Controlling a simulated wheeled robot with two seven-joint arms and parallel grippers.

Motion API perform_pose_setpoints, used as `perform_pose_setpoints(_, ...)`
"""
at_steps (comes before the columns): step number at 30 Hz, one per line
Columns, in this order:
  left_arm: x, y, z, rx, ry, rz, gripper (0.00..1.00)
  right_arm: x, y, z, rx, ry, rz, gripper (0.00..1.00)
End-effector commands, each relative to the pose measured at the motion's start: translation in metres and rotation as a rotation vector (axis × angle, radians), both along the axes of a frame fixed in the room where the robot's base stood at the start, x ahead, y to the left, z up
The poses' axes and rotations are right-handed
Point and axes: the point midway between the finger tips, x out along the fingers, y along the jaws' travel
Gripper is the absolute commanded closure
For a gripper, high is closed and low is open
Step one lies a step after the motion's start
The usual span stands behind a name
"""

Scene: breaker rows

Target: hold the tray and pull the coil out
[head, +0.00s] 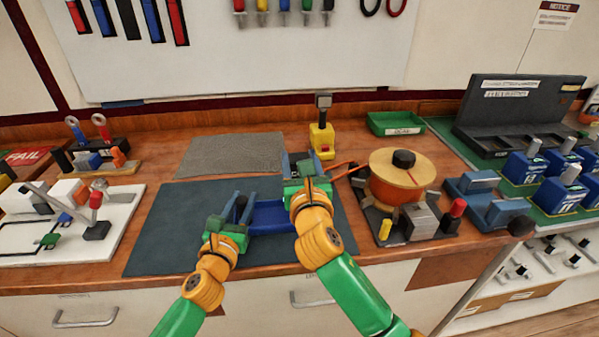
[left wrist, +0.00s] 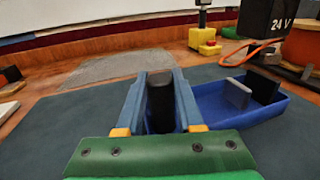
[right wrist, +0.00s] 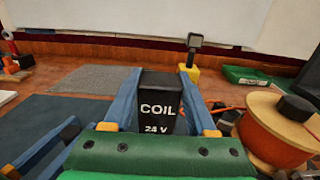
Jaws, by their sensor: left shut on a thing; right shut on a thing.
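The blue tray (head: 270,217) lies on the dark mat. My left gripper (head: 241,203) is shut on a black upright part (left wrist: 160,103) at the tray's left end. My right gripper (head: 298,165) is shut on the coil (right wrist: 160,103), a black block marked "COIL 24 V". The left wrist view also shows the coil (left wrist: 268,22), above and apart from the tray. Inside the tray (left wrist: 215,103) are a grey plate (left wrist: 237,93) and a black block (left wrist: 264,87). My right gripper and arm hide the tray's right end in the head view.
A spool (head: 402,172) with an orange cable stands close right of the tray. A yellow post stand (head: 322,138) is behind my right gripper. A grey mat (head: 228,155) lies clear behind. The dark mat (head: 170,235) is bare at left; a white board (head: 60,225) lies further left.

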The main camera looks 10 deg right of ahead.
Motion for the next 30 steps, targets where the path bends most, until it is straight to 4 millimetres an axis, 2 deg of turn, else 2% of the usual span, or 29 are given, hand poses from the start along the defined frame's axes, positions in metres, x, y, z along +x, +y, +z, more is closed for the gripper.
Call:
perform_pose_setpoints(3,0.0,0.0,0.0,0.0,0.001,0.0,1.0,0.0,0.0,0.0,0.0,-0.001,0.0,1.0)
perform_pose_setpoints(4,0.0,0.0,0.0,0.0,0.0,0.0,0.61,0.0,0.0,0.0,0.0,-0.001,0.0,1.0)
perform_pose_setpoints(7,0.0,0.0,0.0,0.0,0.0,0.0,0.34,0.0,0.0,0.0,0.001,-0.002,0.0,1.0)
perform_pose_setpoints(8,0.0,0.0,0.0,0.0,0.0,0.0,0.29,0.0,0.0,0.0,0.001,-0.002,0.0,1.0)
perform_pose_setpoints(16,0.0,0.0,0.0,0.0,0.0,0.0,0.29,0.0,0.0,0.0,0.001,-0.002,0.0,1.0)
perform_pose_setpoints(19,-0.008,0.003,-0.001,0.001,0.0,0.0,0.29,0.0,0.0,0.0,0.001,-0.002,0.0,1.0)
perform_pose_setpoints(30,-0.097,0.026,-0.002,0.001,0.006,0.0,0.29,0.0,0.0,0.0,0.001,-0.002,0.0,1.0)
